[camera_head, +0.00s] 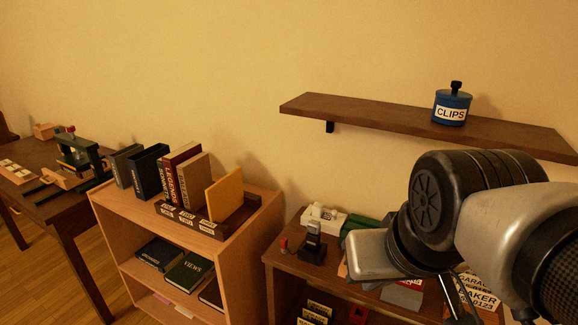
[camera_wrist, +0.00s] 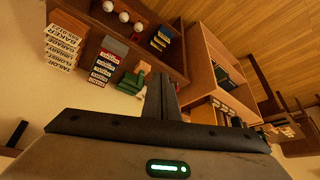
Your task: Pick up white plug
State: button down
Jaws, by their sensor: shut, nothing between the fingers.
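I cannot pick out the white plug for certain. A small white object with raised parts (camera_head: 322,215) stands at the back left of the low dark table, near the wall; it may be the plug or its holder. In the wrist view, white round things (camera_wrist: 124,17) sit in a row on the dark unit, too small to identify. My gripper (camera_wrist: 161,95) is shut and empty, its dark fingers pressed together above the table area, apart from any object. In the head view my arm covers the table's right part and most of the gripper.
A black stand (camera_head: 313,243) and a green object (camera_head: 358,224) are near the white object. A bookcase (camera_head: 245,240) with upright books stands left. A wall shelf (camera_head: 370,112) holds a blue CLIPS jar (camera_head: 452,106). Labelled boxes (camera_wrist: 64,42) crowd the table.

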aim_at(317, 208)
jog(key=i+j, duration=0.1)
jog(key=j, duration=0.25)
jog(key=i+j, duration=0.1)
jog(key=j, duration=0.6)
jog(key=i+j+z, duration=0.1)
jog(key=j+z, duration=0.2)
jog(key=z, duration=0.2)
jog(key=j+z, duration=0.45)
jog(key=i+l+z, duration=0.15)
jog(key=z, duration=0.2)
jog(key=i+l+z, duration=0.1)
jog(key=z, duration=0.2)
jog(key=i+z, duration=0.35)
jog(key=k+l, duration=0.05)
jog(key=k, duration=0.05)
